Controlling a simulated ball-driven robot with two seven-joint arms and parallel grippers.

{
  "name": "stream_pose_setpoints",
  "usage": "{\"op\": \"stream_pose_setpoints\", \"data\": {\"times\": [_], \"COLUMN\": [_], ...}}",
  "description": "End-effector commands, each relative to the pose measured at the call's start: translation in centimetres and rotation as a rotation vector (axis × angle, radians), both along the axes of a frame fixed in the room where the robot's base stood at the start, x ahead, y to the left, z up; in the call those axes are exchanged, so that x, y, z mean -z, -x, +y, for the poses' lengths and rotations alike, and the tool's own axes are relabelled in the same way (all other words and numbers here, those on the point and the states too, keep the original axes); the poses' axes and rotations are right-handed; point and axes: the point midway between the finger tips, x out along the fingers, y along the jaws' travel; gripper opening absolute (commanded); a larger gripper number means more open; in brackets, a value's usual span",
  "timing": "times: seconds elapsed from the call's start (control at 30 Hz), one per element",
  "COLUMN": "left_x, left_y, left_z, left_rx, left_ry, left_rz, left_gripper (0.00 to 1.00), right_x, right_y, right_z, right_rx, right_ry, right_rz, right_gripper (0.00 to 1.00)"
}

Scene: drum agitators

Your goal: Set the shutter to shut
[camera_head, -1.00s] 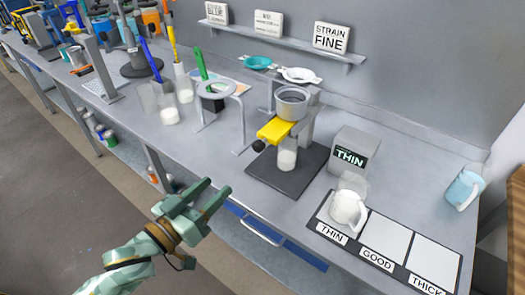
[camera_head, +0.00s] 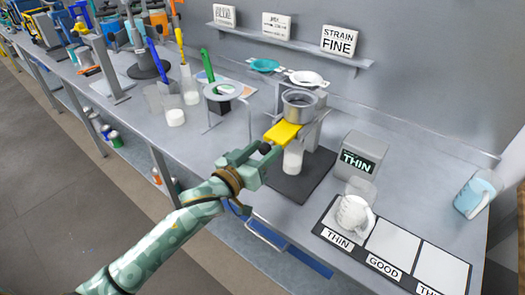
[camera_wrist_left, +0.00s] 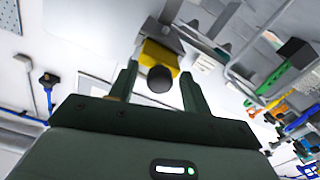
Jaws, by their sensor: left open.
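The yellow shutter (camera_head: 283,133) sticks out to the left under the grey metal cup (camera_head: 299,106) on its stand, with a dark round knob (camera_head: 265,148) at its outer end. In the left wrist view the yellow shutter (camera_wrist_left: 160,55) and its black knob (camera_wrist_left: 160,79) show between my fingers. My left gripper (camera_head: 258,158) is open at the knob, one finger on each side; I cannot tell whether they touch it. A clear beaker with white liquid (camera_head: 293,160) stands under the shutter. My right gripper is not in view.
A grey box reading THIN (camera_head: 358,159) stands right of the stand. A white jug (camera_head: 354,214) sits on the THIN square of the labelled mat (camera_head: 328,237). A ring stand (camera_head: 230,92) and several beakers are to the left. A blue jug (camera_head: 475,195) stands at the right.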

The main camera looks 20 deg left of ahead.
Motion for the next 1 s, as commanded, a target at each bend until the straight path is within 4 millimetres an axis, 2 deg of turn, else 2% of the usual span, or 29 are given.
{"op": "stream_pose_setpoints", "data": {"times": [0.13, 0.17, 0.3, 0.33, 0.47, 0.73, 1.0], "left_x": [0.0, 0.0, 0.0, 0.0, 0.0, -0.1, 0.0], "left_y": [0.0, 0.0, 0.0, 0.0, -0.2, -3.8, -4.2], "left_z": [0.0, 0.0, 0.0, 0.0, -0.1, -1.3, -1.5], "left_rx": [0.0, 0.0, 0.0, 0.0, 0.0, -0.002, -0.001], "left_ry": [0.0, 0.0, 0.0, 0.0, 0.0, 0.0, -0.001], "left_rz": [0.0, 0.0, 0.0, 0.0, -0.001, -0.001, -0.001], "left_gripper": [0.48, 0.45, 0.06, 0.0, 0.0, 0.0, 0.0], "right_x": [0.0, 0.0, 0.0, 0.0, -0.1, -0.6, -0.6], "right_y": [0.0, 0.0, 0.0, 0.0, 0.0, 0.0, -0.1], "right_z": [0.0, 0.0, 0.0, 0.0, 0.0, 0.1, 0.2], "right_rx": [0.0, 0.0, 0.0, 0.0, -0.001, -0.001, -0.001], "right_ry": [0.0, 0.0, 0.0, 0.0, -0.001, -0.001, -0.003], "right_rz": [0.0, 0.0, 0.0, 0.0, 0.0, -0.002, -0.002], "right_gripper": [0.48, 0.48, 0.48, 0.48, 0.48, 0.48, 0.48]}}
